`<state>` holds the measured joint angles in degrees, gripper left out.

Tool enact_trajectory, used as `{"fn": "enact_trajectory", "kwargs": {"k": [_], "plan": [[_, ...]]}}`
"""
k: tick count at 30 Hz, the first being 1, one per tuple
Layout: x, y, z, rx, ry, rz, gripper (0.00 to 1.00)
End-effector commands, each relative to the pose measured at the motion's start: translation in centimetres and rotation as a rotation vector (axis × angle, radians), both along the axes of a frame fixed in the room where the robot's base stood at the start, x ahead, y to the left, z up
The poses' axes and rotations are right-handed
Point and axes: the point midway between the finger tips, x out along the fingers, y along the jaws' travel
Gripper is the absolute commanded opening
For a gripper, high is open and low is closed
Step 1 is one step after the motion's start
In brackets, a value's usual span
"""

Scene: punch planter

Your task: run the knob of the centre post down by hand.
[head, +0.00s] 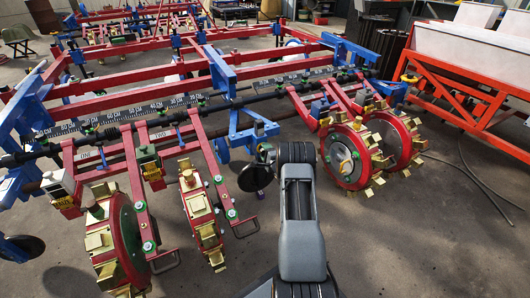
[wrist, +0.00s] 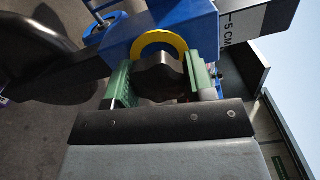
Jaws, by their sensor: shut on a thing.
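The dark lobed knob (wrist: 158,84) is between the two green finger pads of my gripper (wrist: 160,76) in the wrist view. The gripper is shut on it, with a pad against each side. A yellow ring (wrist: 160,42) sits just beyond the knob, against a blue block (wrist: 118,36) of the centre post. In the head view the blue centre post (head: 250,131) stands in the middle of the planter. My arm reaches toward it there and hides the knob; the gripper's fingers are hard to make out in that view.
Spiked punch wheels stand left (head: 126,240) and right (head: 345,157) of my arm. A dark disc (head: 250,178) is close by the arm. A scale plate (wrist: 242,20) lies near my gripper. Red frame bars (head: 140,85) cross behind. A red rack (head: 450,90) stands at right; floor at lower right is mostly clear.

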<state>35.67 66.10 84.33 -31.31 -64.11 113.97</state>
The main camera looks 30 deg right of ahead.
Motion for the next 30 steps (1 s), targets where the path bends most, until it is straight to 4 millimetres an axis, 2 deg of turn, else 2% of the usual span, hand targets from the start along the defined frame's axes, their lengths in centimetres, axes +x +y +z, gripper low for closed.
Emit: {"fn": "enact_trajectory", "kwargs": {"k": [14, 15, 21, 22, 30], "plan": [[0.09, 0.13, 0.02, 0.009, -0.002, 0.003, 0.26], [0.09, 0.14, 0.02, 0.009, -0.002, 0.003, 0.53], [0.00, -0.03, 0.01, 0.009, -0.002, 0.000, 0.72], [-0.02, -0.05, 0.02, 0.009, -0.002, 0.000, 0.75], [-0.21, -0.10, 0.06, 0.009, -0.001, -0.002, 0.75]]}}
